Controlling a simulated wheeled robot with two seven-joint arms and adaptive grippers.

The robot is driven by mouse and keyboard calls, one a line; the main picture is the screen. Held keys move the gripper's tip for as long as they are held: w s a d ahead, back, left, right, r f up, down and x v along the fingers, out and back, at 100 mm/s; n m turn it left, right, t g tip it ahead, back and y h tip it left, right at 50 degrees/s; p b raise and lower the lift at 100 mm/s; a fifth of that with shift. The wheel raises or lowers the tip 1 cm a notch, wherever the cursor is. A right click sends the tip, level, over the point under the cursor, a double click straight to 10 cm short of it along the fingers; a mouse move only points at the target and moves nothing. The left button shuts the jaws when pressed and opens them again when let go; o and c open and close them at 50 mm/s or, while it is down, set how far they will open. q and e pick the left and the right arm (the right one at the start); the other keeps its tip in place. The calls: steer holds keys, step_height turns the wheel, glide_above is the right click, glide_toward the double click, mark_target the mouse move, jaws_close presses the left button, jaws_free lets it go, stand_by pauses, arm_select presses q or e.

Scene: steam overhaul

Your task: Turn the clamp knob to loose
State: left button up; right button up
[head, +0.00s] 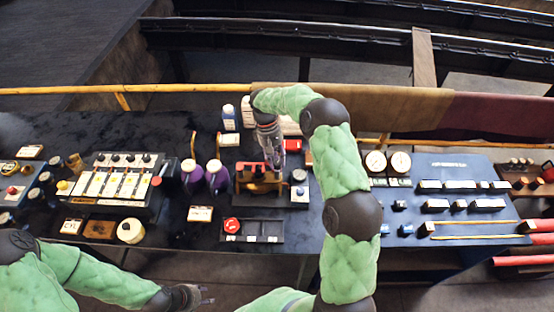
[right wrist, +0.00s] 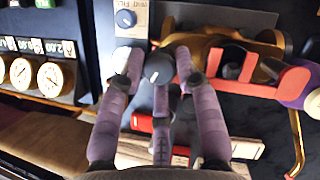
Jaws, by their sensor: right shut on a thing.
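The clamp fixture is a brass-coloured body with a red frame (head: 257,172) on the black bench, in the middle of the head view. In the right wrist view its red frame (right wrist: 290,80) lies to the right of my fingers. The clamp knob (right wrist: 158,68), a rounded grey knob, sits between the purple fingers of my right gripper (right wrist: 160,72), which is shut on it. In the head view my right gripper (head: 275,158) reaches down over the fixture and hides the knob. My left gripper (head: 205,295) is empty, with its fingers apart, at the bench's front.
A small box with a blue dial (right wrist: 125,18) stands beside the fixture. Purple-bodied bottles (head: 217,176) stand left of it, and a black tray with a red round part (head: 232,225) lies in front. Two gauges (head: 399,162) stand to the right.

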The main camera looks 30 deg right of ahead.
steer(key=n, duration=0.2)
steer(key=n+h, duration=0.2)
steer(key=n, duration=0.1)
steer(key=shift+s+a+f+n, duration=0.1)
steer(key=shift+s+a+n, duration=0.1)
steer(key=shift+s+n, duration=0.1)
stand_by(0.5)
steer(key=o, duration=1.1)
steer(key=shift+s, duration=0.15)
steer(key=shift+s+d, duration=0.1)
steer(key=shift+w, duration=0.25)
steer(key=shift+w+r, duration=0.15)
steer(key=shift+r, duration=0.3)
steer(key=v, duration=1.1)
steer(key=shift+s+r, duration=0.2)
steer(key=shift+s, duration=0.2)
